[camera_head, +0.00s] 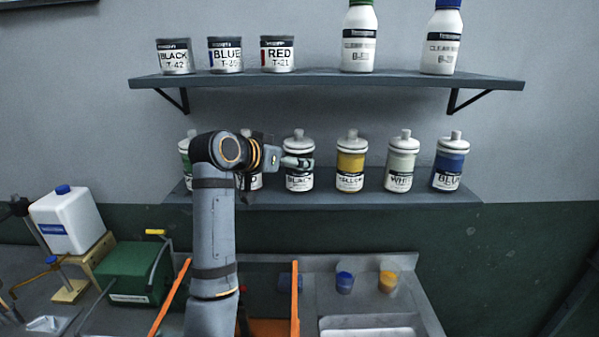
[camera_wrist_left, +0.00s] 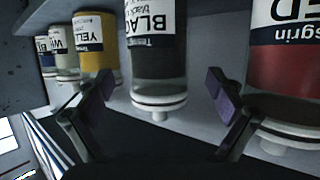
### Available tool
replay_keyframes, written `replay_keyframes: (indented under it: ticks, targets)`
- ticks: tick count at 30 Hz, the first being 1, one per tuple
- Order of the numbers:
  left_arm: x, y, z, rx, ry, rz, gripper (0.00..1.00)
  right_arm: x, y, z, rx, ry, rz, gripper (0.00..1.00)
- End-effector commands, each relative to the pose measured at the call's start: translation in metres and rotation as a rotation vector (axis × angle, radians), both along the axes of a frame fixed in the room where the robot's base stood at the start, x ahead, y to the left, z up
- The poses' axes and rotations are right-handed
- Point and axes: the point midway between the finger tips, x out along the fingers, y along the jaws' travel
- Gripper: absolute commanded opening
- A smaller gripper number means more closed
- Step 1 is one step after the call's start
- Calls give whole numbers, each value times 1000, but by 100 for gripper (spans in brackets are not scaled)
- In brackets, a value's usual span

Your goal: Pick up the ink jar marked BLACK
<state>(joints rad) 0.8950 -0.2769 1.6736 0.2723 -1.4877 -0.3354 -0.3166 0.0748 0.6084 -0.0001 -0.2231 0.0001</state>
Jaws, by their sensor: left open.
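The ink jar marked BLACK (camera_head: 300,179) stands upright on the lower shelf, third from the left, dark with a white lid. My left gripper (camera_head: 297,162) is in front of its upper part in the head view and hides some of it. In the left wrist view, which is upside down, the BLACK jar (camera_wrist_left: 157,55) lies ahead, roughly between the open fingers of my left gripper (camera_wrist_left: 163,95). The fingers are empty, and I cannot tell whether they touch the jar. My right gripper is not in view.
A red jar (camera_wrist_left: 285,70) and a yellow jar (camera_head: 350,165) flank it closely. White (camera_head: 400,165) and blue (camera_head: 449,165) jars stand farther right on the lower shelf (camera_head: 320,198). The upper shelf (camera_head: 330,80) above holds cans, one also marked BLACK (camera_head: 174,58), and bottles.

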Motion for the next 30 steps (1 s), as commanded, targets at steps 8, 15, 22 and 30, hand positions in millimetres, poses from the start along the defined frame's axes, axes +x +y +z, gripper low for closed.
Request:
replay_keyframes:
  ticks: [8,15,22,30]
  targets:
    - [33,-23,-17,1,2,-1,94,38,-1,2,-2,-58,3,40]
    - [37,-26,-19,0,0,0,94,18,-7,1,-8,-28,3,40]
    - [37,-25,-19,1,1,0,68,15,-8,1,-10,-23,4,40]
    - [37,-25,-19,1,1,0,31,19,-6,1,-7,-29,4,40]
